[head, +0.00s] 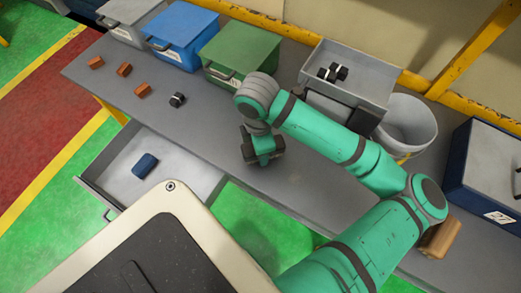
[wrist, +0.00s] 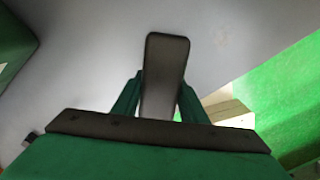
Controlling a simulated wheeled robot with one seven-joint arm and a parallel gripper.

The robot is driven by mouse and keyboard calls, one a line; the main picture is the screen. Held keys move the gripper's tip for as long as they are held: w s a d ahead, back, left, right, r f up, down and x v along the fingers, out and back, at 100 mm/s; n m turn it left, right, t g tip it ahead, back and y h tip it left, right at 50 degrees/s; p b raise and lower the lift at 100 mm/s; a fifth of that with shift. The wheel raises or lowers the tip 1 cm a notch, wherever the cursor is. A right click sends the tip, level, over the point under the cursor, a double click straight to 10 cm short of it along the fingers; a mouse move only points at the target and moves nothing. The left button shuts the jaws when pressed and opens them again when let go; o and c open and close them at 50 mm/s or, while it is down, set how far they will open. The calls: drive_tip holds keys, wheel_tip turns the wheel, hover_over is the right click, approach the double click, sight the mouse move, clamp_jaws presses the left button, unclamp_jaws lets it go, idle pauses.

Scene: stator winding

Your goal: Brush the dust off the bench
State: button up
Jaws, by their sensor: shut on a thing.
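My gripper (head: 262,155) is over the middle of the grey bench (head: 215,122), pointing down. In the wrist view its green fingers (wrist: 160,98) are shut on a dark grey, round-ended bar, which looks like the brush (wrist: 166,60). The brush's bristles are hidden, and I cannot tell whether it touches the bench. A faint brownish smudge, perhaps dust (wrist: 222,38), shows on the bench beyond the brush, to the right. In the head view the arm hides part of the bench.
Grey, blue (head: 180,35) and green (head: 240,52) bins line the back. A grey tray (head: 345,80) holds dark parts; a white bucket (head: 407,125) stands right of it. Several small blocks (head: 124,69) lie at left. An open drawer (head: 150,165) holds a blue piece.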

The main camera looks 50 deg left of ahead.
drive_tip(key=shift+r, duration=2.05)
drive_tip(key=shift+r, duration=0.1)
drive_tip(key=shift+r, duration=1.4)
